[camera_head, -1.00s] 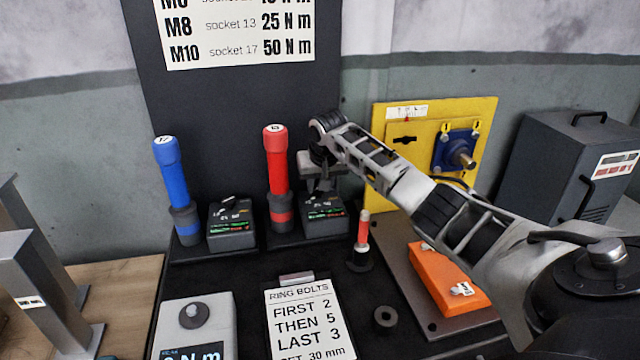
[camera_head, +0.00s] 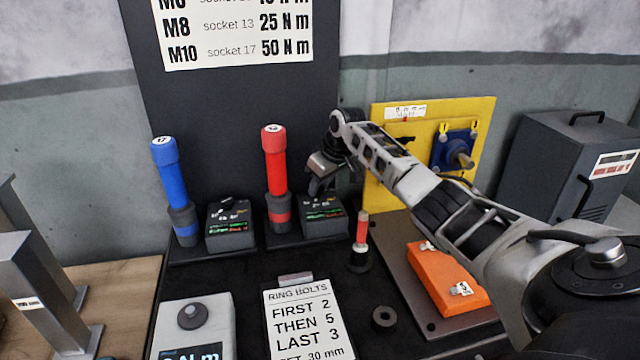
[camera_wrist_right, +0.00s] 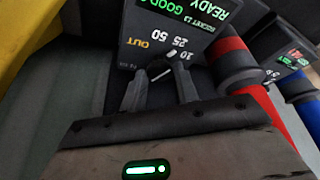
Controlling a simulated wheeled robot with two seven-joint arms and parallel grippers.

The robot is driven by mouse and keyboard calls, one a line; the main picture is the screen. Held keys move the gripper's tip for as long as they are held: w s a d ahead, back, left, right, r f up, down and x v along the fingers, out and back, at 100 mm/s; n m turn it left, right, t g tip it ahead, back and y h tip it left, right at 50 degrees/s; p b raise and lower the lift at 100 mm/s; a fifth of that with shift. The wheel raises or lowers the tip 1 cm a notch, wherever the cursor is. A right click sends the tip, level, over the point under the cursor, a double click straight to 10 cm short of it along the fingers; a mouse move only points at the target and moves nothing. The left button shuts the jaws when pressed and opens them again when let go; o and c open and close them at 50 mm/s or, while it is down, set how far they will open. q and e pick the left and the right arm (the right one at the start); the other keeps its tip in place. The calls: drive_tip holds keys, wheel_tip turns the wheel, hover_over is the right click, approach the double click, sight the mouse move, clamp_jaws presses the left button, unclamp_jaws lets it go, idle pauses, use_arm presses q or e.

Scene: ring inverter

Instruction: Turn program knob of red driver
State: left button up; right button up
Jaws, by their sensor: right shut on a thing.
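The red driver (camera_head: 275,165) stands upright in its holder, beside a dark program box (camera_head: 323,222) with a green display. In the right wrist view the box (camera_wrist_right: 195,15) shows upside down, with READY and SOCKET 13 on its display and 10, 25, 50 and OUT marked around the knob. My right gripper (camera_wrist_right: 159,73) is at the box face, one finger on each side of the small program knob (camera_wrist_right: 163,75), shut on it. A white line shows between the fingers. In the head view my right gripper (camera_head: 321,180) hides the knob. My left gripper is not in view.
A blue driver (camera_head: 168,180) with its own box (camera_head: 230,228) stands to the left. A small red-handled tool (camera_head: 362,232) stands just in front of the red driver's box. A yellow panel (camera_head: 390,195) is behind my right arm, and an orange block (camera_head: 445,278) lies to the right.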

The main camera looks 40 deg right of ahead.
drive_tip(key=shift+n, duration=0.6)
drive_tip(key=o, duration=1)
drive_tip(key=shift+c, duration=0.2)
drive_tip(key=shift+r, duration=0.15)
drive_tip(key=b+v, duration=0.1)
drive_tip(key=v, duration=1.4)
drive_tip(key=shift+d+r+b, duration=0.3)
drive_tip(key=shift+d+r, duration=0.05)
